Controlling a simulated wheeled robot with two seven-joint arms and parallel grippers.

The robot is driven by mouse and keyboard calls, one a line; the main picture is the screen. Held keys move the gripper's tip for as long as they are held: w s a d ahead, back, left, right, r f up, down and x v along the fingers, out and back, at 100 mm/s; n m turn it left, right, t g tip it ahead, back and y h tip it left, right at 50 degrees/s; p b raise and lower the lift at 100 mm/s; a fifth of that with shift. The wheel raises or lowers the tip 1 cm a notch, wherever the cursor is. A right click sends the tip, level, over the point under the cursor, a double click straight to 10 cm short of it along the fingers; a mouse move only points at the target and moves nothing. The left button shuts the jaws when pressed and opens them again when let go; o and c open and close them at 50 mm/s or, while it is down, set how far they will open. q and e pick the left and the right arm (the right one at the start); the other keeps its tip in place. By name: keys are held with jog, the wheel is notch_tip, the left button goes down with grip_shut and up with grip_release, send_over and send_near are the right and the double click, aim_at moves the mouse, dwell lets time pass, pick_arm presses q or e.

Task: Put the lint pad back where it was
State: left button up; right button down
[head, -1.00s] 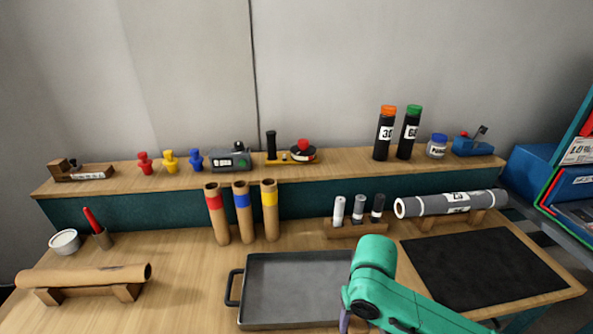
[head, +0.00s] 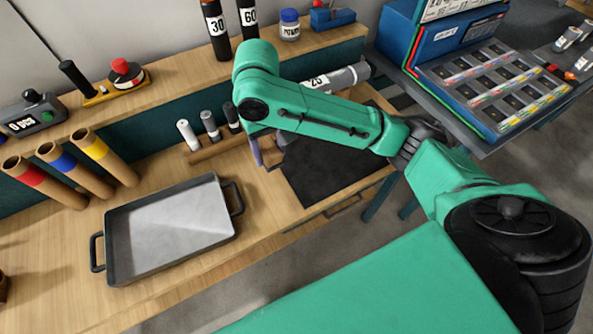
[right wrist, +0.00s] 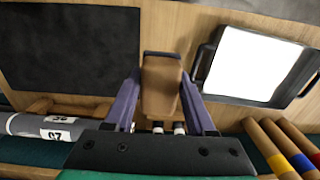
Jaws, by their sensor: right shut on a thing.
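My right gripper (right wrist: 161,78) has purple fingers and is shut on a brown block, which I take to be the lint pad (right wrist: 161,90). The block fills the gap between the fingers in the right wrist view. In the head view my right gripper (head: 266,158) is mostly hidden behind my green arm, with a purple finger showing beside the black mat (head: 325,165). My left gripper is not in view.
A black tray (head: 112,248) with a bright patch inside stands left of the gripper. Cardboard tubes (head: 72,172) stand behind it. A grey roll (head: 345,78) lies behind the mat. Tall black bottles (head: 215,30) stand on the back shelf (head: 180,72). A blue case (head: 445,45) is at the right.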

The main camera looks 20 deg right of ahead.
notch_tip(320, 180, down, 7)
jog(key=a, duration=0.2)
jog(key=p, duration=0.1)
send_near(273, 200)
notch_tip(273, 200, down, 6)
jog(key=shift+r, duration=0.1)
jog(key=shift+f, duration=0.35)
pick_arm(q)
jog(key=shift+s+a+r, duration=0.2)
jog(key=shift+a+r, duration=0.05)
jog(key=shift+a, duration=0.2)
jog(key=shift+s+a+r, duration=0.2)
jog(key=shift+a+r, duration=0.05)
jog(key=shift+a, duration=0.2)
pick_arm(e)
jog(key=shift+f, duration=0.1)
jog(key=shift+c, duration=1.2)
grip_release()
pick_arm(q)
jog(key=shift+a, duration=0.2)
